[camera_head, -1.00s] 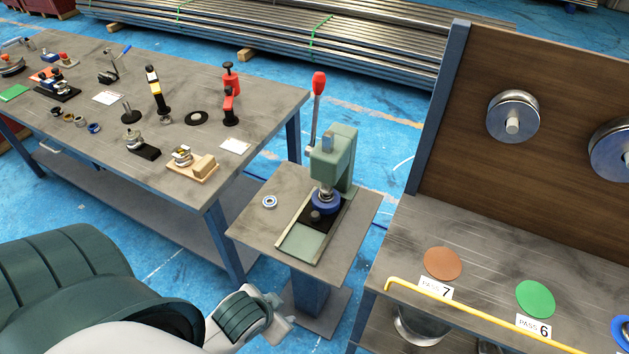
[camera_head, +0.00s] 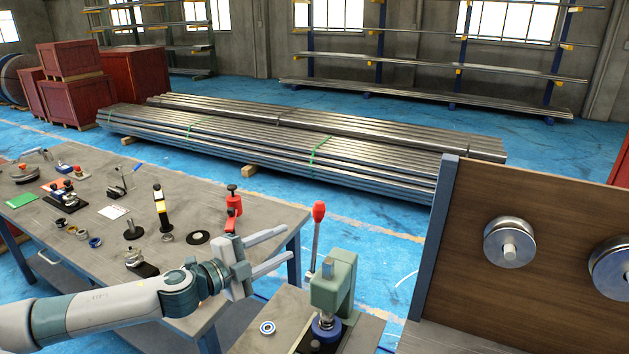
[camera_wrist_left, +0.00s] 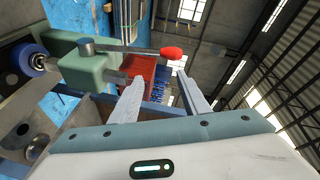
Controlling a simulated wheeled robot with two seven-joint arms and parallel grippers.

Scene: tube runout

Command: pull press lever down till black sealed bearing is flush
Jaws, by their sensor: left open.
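The press lever (camera_head: 315,240) stands upright with a red knob on top, beside the green press (camera_head: 333,284) on the small stand. My left gripper (camera_head: 286,247) is open and empty, its two fingers pointing right toward the lever, a little left of it. In the left wrist view the lever's red knob (camera_wrist_left: 170,53) shows beyond the open fingers (camera_wrist_left: 160,92), and the lever runs left to the green press head (camera_wrist_left: 90,68). A blue round part (camera_head: 326,328) sits under the press ram. The black sealed bearing cannot be made out. My right gripper is not in view.
A small blue-and-silver bearing (camera_head: 267,328) lies on the stand, left of the press. A workbench (camera_head: 190,200) with several tools is at the left. A wooden panel with metal discs (camera_head: 470,270) rises at the right.

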